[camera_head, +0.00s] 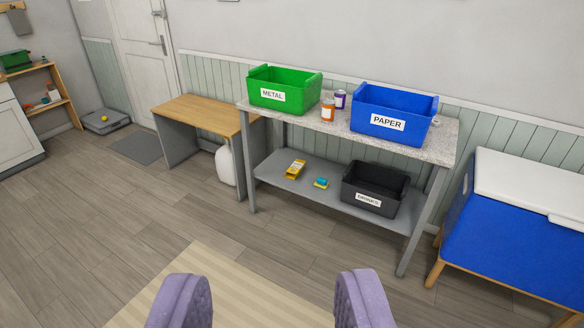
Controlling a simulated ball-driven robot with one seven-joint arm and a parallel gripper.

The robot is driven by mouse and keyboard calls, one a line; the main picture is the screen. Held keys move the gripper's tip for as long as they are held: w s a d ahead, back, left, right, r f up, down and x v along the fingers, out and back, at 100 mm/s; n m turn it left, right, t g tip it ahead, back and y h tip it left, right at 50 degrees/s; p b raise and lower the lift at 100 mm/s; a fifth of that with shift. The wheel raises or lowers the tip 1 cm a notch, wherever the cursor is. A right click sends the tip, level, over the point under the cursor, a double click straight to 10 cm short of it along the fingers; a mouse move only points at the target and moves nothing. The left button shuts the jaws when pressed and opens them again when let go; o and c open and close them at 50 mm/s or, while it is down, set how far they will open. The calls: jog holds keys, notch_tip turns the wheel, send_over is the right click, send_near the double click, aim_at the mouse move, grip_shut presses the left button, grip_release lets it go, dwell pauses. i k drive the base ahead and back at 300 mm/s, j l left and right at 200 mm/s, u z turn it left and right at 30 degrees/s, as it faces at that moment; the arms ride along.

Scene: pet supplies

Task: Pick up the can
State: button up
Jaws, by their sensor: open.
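Two small cans stand upright on the speckled grey tabletop, between the green and blue bins. The nearer can (327,111) is orange with a white band. The other can (340,99) is purple with a pale band and stands just behind it to the right. My gripper (270,305) shows at the bottom edge as two purple padded fingers, wide apart and empty. It is well short of the table, with floor and a rug seen between and beyond the fingers.
A green METAL bin (280,105) and a blue PAPER bin (393,128) flank the cans. The lower shelf (290,184) holds a dark bin (374,190) and small yellow items. A wooden bench (205,112) stands left, a blue-sided unit (500,236) right. The floor in front is clear.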

aim_at(328, 106)
jog(key=i, duration=3.1)
jog(key=i+z, duration=0.2)
jog(key=i, duration=0.25)
jog(key=i+j+z, duration=0.15)
jog(key=i, duration=0.25)
jog(key=i+j+z, duration=0.2)
jog(key=i, duration=0.25)
